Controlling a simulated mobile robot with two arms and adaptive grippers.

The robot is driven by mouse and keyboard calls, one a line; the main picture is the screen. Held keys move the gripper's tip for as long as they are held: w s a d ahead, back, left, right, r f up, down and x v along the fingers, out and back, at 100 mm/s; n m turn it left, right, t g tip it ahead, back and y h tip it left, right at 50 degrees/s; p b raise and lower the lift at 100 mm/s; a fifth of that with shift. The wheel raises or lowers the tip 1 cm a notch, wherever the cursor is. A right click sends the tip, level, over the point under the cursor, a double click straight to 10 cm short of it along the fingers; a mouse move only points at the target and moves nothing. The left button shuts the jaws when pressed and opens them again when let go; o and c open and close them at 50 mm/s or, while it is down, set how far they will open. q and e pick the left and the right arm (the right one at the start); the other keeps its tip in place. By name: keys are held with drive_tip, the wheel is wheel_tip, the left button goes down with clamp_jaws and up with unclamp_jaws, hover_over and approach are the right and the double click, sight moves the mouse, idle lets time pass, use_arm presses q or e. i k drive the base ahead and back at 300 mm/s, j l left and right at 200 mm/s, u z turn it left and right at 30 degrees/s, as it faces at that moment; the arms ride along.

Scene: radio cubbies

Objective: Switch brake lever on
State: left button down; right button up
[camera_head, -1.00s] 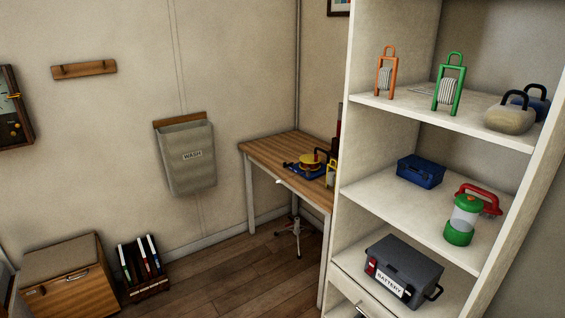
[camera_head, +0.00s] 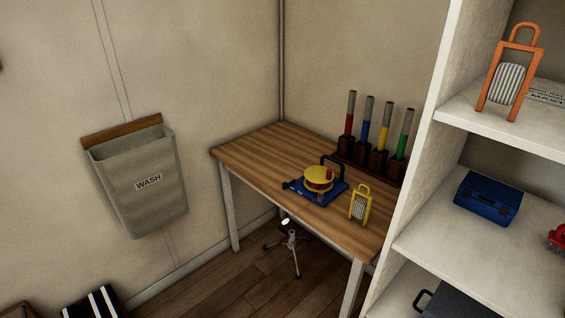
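A row of upright levers stands at the back right of the wooden table. They have grey tops and coloured lower parts: a red lever (camera_head: 349,115), a blue lever (camera_head: 366,122), a yellow lever (camera_head: 384,130) and a green lever (camera_head: 404,133). Each rises from a dark brown base. I cannot tell which one is the brake lever, as no label is readable. Neither of my grippers shows in the head view.
The wooden table (camera_head: 257,155) holds a blue device with a yellow drum (camera_head: 318,182) and a yellow lantern (camera_head: 360,204). A white shelf (camera_head: 425,150) stands at the right. A small tripod stool (camera_head: 291,245) is under the table's front edge. A wash bag (camera_head: 145,195) hangs left.

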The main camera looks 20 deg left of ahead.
sight(285, 185)
drive_tip(key=i+j+z, duration=0.1)
drive_tip(key=i+j, duration=0.15)
drive_tip(key=i+j+z, duration=0.1)
drive_tip(key=j, duration=0.35)
drive_tip(key=i+j+z, duration=0.1)
drive_tip(key=i+j, duration=0.2)
drive_tip(key=j, duration=0.1)
